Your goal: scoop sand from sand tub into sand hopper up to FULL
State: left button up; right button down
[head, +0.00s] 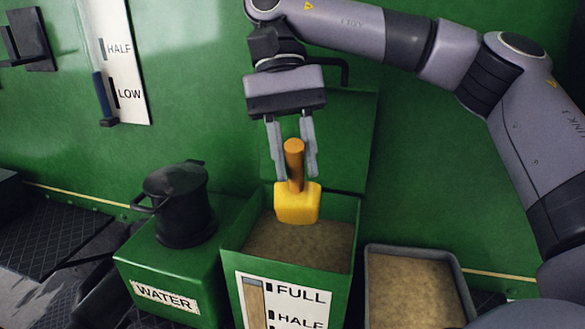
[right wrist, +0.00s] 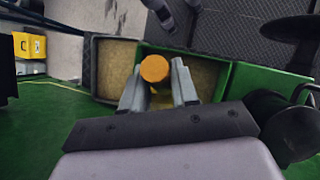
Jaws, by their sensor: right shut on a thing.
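My right gripper (head: 293,172) is shut on the orange handle of the yellow scoop (head: 298,203). It holds the scoop upright over the open sand hopper (head: 233,255), a green box with sand inside. Whether the scoop's lower edge touches that sand is unclear. A gauge on the hopper front (head: 255,300) has FULL and HALF marks; its tan column appears to reach about FULL. The grey sand tub (head: 368,285), with sand in it, stands right of the hopper. The right wrist view shows the orange handle end (right wrist: 155,68) between the fingers. My left gripper is not in view.
A green WATER box (head: 165,293) with a black can (head: 180,205) on it stands left of the hopper. The hopper's raised green lid (head: 345,140) is behind it. A HALF/LOW gauge (head: 120,75) is on the green wall. Yellow boxes (right wrist: 30,47) show in the right wrist view.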

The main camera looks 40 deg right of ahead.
jog(key=shift+w+d+r+g+y, duration=0.25)
jog(key=shift+w+d+g+y, duration=0.1)
jog(key=shift+w, duration=0.1)
jog(key=shift+w+d+g, duration=0.15)
jog(key=shift+w+g, duration=0.1)
jog(key=shift+g, duration=0.1)
jog(key=shift+w+d+r+y, duration=0.15)
jog(key=shift+w+d+y, duration=0.1)
jog(key=shift+y, duration=0.1)
dwell(0.7)
